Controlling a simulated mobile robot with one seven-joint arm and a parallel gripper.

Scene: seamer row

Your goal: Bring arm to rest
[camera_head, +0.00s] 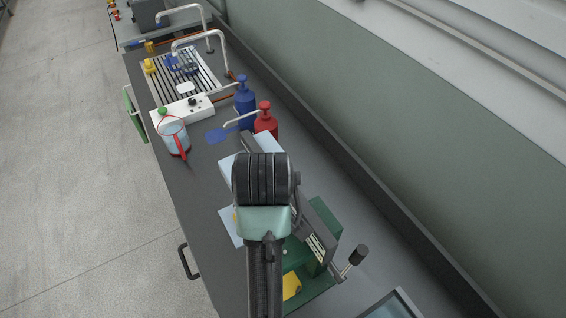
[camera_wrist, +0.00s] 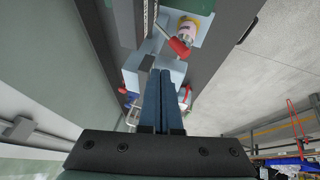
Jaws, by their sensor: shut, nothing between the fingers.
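My gripper (camera_wrist: 160,74) shows in the wrist view, its two dark blue fingers closed side by side with nothing between them. Beyond the fingertips in that view are a pale sheet or block and a lever with a red knob (camera_wrist: 180,47). In the head view my arm rises over the bench in the lower middle, and my gripper is hidden behind it. The arm stands in front of a green machine (camera_head: 326,216) with a black-knobbed crank (camera_head: 358,254), and covers part of it.
The dark bench (camera_head: 190,200) runs along a green-grey wall. On it stand a red pump bottle (camera_head: 265,119), a blue pump bottle (camera_head: 245,103), a jug with a red handle (camera_head: 173,136), and a slatted rack (camera_head: 205,80). A screen (camera_head: 392,307) shows at the lower right. Open floor lies left.

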